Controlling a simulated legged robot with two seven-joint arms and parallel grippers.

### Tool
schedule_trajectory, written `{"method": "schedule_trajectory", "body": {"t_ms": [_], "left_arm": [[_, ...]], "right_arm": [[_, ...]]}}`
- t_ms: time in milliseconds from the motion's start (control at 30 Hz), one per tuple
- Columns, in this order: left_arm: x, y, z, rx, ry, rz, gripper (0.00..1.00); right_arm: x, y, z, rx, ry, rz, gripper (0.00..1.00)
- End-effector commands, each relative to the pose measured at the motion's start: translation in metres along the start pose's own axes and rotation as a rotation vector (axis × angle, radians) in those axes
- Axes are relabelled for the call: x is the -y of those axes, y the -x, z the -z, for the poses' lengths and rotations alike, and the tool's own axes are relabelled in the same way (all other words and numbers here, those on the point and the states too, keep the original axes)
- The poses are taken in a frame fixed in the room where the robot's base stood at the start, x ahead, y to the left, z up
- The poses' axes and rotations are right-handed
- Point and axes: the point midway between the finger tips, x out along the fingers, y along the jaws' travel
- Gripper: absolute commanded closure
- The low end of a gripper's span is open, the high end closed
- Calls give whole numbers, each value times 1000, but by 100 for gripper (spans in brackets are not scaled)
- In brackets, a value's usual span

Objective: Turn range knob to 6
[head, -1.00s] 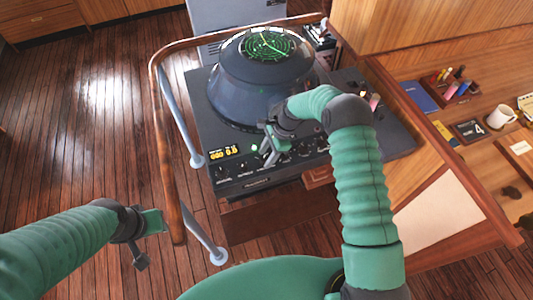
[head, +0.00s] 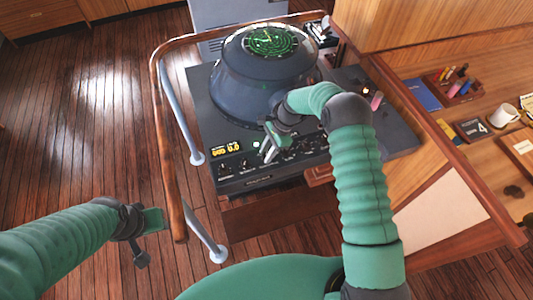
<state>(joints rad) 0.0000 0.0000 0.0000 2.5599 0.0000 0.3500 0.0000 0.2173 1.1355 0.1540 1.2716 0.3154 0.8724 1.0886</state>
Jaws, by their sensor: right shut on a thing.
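The radar console (head: 225,185) stands ahead with a dark hooded round scope (head: 262,80) and a green screen (head: 268,42) on top. A yellow lit readout (head: 226,148) and a row of small dark knobs (head: 224,168) are on its front panel. My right gripper (head: 268,152) is at the front panel, right of the readout, shut on a small part there that its fingers hide. I cannot read the knob's label or setting. My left gripper (head: 146,236) hangs left of the console, apart from everything; its jaw opening is unclear.
A wooden handrail (head: 154,90) on pale blue posts (head: 180,115) curves around the console's left side, near my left gripper. Floor at left is clear.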

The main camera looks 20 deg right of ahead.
Motion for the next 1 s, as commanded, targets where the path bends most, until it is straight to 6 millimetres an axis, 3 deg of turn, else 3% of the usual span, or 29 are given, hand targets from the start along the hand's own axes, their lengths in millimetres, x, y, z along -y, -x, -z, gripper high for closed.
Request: {"method": "schedule_trajectory", "body": {"t_ms": [500,1000], "left_arm": [[0,-52,-12,0,0,0,64],[0,-70,-17,0,0,0,64]], "right_arm": [[8,0,3,-10,375,-141,100],[9,3,0,-11,624,-245,100]]}}
